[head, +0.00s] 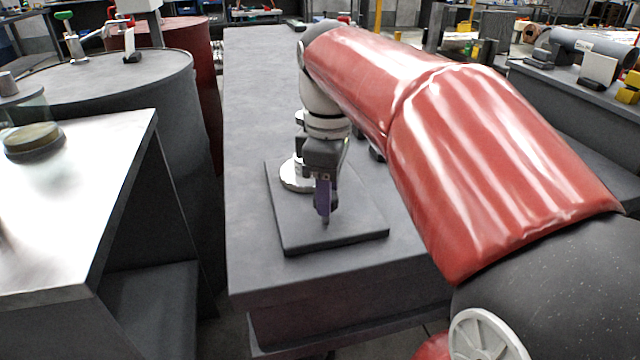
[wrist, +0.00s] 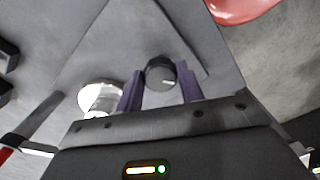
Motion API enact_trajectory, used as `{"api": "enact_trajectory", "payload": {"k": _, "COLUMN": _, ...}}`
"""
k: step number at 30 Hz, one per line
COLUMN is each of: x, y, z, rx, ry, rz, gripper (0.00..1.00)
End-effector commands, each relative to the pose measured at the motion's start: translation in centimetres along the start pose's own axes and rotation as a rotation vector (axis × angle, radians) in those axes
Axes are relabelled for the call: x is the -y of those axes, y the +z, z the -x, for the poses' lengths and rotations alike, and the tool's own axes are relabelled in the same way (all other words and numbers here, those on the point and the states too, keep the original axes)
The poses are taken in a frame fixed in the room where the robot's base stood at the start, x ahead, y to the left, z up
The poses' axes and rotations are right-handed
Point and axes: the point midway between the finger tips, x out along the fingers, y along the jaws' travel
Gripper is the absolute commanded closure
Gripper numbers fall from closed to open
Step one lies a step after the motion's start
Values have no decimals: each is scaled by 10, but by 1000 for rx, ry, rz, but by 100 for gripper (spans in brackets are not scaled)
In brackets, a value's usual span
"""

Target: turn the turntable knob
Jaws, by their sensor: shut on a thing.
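The turntable is a dark grey square base (head: 285,222) lying flat on a grey bench, with a round silver part (head: 292,178) near its left side. The silver part also shows in the wrist view (wrist: 100,97), left of my fingers. The knob (wrist: 160,75) is small, round and dark, with a short pale mark on its right side. My gripper (head: 324,214) points down over the base's front half. In the head view my fingers hide the knob.
The grey bench (head: 255,110) is clear to the left of the base. A pale-topped table (head: 75,200) with a round-lidded jar (head: 34,142) stands at the left, before a dark barrel (head: 120,85). Another bench (head: 560,90) with several items is at the right.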

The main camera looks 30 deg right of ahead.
Motion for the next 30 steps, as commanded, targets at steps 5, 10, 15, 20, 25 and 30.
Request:
{"api": "enact_trajectory", "payload": {"k": 5, "x": 0, "y": 0, "z": 1, "rx": -2, "ry": 2, "rz": 4, "gripper": 85}}
{"api": "enact_trajectory", "payload": {"k": 10, "x": 0, "y": 0, "z": 1, "rx": -2, "ry": 2, "rz": 3, "gripper": 85}}
{"api": "enact_trajectory", "payload": {"k": 15, "x": 0, "y": 0, "z": 1, "rx": -2, "ry": 2, "rz": 3, "gripper": 44}}
{"api": "enact_trajectory", "payload": {"k": 20, "x": 0, "y": 0, "z": 0, "rx": -1, "ry": 1, "rz": 2, "gripper": 41}}
{"api": "enact_trajectory", "payload": {"k": 25, "x": 0, "y": 0, "z": 2, "rx": -1, "ry": 1, "rz": 2, "gripper": 41}}
{"api": "enact_trajectory", "payload": {"k": 30, "x": -1, "y": 0, "z": 22, "rx": -2, "ry": 3, "rz": 2, "gripper": 41}}
